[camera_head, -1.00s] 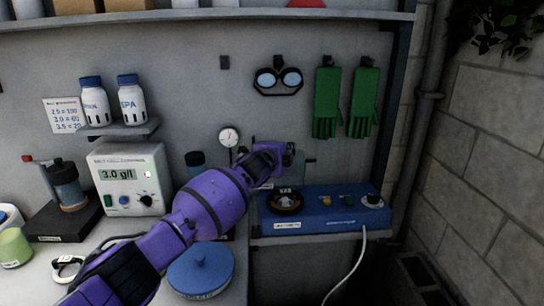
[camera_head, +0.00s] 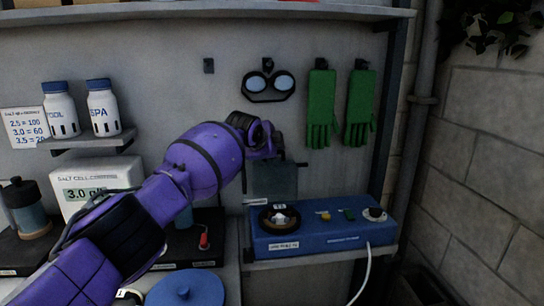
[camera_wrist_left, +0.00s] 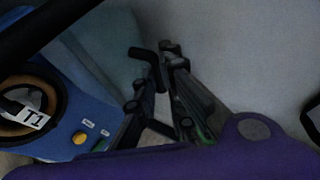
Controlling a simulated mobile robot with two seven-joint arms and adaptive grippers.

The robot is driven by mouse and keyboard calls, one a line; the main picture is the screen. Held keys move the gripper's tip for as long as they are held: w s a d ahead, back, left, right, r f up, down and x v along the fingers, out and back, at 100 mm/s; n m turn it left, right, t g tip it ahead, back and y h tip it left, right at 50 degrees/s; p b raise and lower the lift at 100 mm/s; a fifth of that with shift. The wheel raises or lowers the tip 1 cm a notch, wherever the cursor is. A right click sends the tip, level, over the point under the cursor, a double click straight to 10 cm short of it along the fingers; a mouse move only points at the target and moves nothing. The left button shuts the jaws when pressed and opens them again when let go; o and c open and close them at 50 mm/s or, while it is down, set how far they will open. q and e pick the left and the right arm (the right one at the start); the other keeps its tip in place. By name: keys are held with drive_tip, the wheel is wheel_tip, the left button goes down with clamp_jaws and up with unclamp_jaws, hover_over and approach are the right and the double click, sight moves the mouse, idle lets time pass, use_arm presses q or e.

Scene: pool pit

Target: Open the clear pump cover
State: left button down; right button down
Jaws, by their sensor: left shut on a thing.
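The clear pump cover (camera_head: 268,182) is a grey see-through panel. It stands raised behind the dial on the blue pump unit (camera_head: 330,234), against the grey wall. In the left wrist view the cover (camera_wrist_left: 106,48) shows as a pale sheet at upper left. My left gripper (camera_head: 277,145) is at the cover's top edge. In the wrist view its dark fingers (camera_wrist_left: 160,105) are shut around a small black handle (camera_wrist_left: 144,55) that appears to belong to the cover. The fingers hide part of the handle. My right gripper is not in view.
Goggles (camera_head: 268,84) and green gloves (camera_head: 321,106) hang on the wall above. A white cable (camera_head: 363,275) drops from the unit's front. White bottles (camera_head: 103,108) stand on a small shelf at left. A blue lid (camera_head: 184,291) is below my arm.

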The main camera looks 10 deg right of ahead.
use_arm(q)
drive_tip(key=shift+w+r, duration=0.15)
drive_tip(key=shift+r, duration=0.75)
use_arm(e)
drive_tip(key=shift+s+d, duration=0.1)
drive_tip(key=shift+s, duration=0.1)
use_arm(q)
drive_tip(key=c, duration=1.9)
unclamp_jaws()
drive_tip(key=shift+o, duration=0.2)
drive_tip(key=shift+f, duration=0.1)
drive_tip(key=shift+f, duration=0.35)
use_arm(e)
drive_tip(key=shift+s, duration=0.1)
use_arm(q)
drive_tip(key=shift+s, duration=0.2)
drive_tip(key=v, duration=1.2)
